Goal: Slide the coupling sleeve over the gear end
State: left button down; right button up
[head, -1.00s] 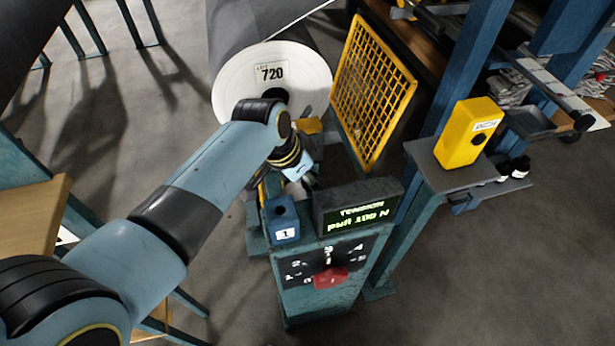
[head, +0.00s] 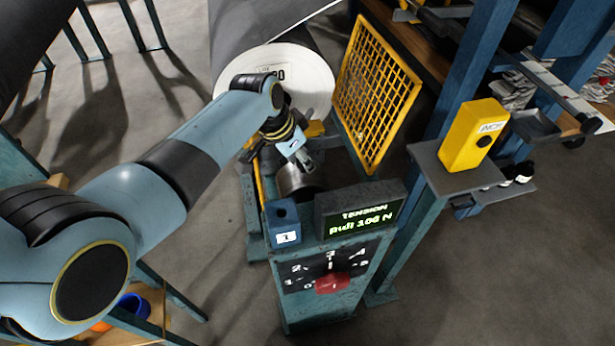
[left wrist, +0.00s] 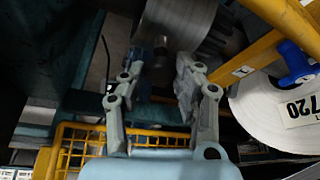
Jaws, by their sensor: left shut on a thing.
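A bare metal cylinder, which looks like the coupling sleeve (head: 297,183), is below my left gripper (head: 300,160) in the head view. In the left wrist view the sleeve (left wrist: 180,22) is at the top, and dark gear teeth (left wrist: 222,35) show close to its right. My left gripper (left wrist: 160,85) is shut on a dark stub (left wrist: 160,68) that seems joined to the sleeve; the contact is in shadow. I cannot tell how far the sleeve covers the gear. My right gripper is not in view.
A white-ended roll (head: 318,85) marked 720 stands behind the arm. A yellow mesh guard (head: 376,90) is to its right. A console with a green tension display (head: 362,219), dial and blue box (head: 283,221) stands in front. A yellow box (head: 473,137) sits on a side shelf.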

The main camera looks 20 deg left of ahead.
pick_arm(q)
jog(key=shift+w+a, duration=0.25)
jog(key=shift+w, duration=0.05)
jog(key=shift+r, duration=0.1)
jog(key=c, duration=1.2)
grip_release()
jog(key=shift+w, duration=0.15)
jog(key=shift+c, duration=0.2)
jog(key=v, duration=1.2)
jog(key=shift+s, duration=0.2)
